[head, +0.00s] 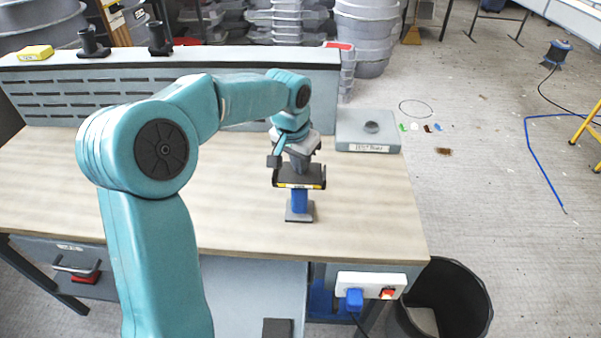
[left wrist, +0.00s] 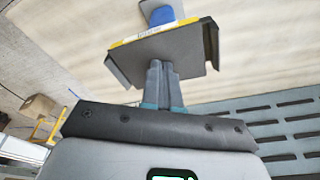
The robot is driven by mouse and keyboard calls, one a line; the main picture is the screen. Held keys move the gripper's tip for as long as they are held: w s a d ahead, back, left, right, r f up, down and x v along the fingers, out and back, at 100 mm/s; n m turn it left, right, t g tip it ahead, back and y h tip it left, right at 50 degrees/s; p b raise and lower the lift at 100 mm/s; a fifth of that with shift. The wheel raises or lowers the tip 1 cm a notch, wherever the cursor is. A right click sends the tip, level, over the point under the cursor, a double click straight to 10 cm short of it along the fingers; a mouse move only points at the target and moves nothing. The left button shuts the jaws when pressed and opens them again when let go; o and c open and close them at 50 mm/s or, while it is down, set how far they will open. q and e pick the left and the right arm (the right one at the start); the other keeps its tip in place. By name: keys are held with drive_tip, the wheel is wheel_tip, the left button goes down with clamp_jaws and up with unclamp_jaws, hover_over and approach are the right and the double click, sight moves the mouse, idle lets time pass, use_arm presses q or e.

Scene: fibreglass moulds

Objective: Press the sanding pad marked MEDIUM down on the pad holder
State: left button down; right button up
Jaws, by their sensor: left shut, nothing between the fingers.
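The pad holder (head: 299,202) stands on the workbench, with a blue post on a grey foot and a dark top with raised side walls. A flat grey sanding pad (left wrist: 180,48) with a yellow front edge and a white label lies between those walls; its yellow edge also shows in the head view (head: 299,186). The label is too small to read. My left gripper (head: 299,165) points down over the pad, shut and empty. In the left wrist view its fingertips (left wrist: 158,66) are over the pad's face; I cannot tell whether they touch. My right gripper is not in view.
A grey box with a dark knob (head: 368,140) sits at the bench's back right. A slotted panel (head: 60,95) runs along the back, with a yellow block (head: 35,52) on top. The bench (head: 365,215) around the holder is clear. A black bin (head: 455,290) stands below right.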

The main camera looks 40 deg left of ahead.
use_arm(q)
drive_tip(key=w+p+v, duration=0.1)
drive_tip(key=p+v, duration=0.4)
drive_tip(key=v, duration=0.1)
drive_tip(key=shift+r+p, duration=0.35)
drive_tip(key=shift+r, duration=0.2)
drive_tip(key=shift+w+a, duration=0.1)
drive_tip(key=shift+w, duration=0.05)
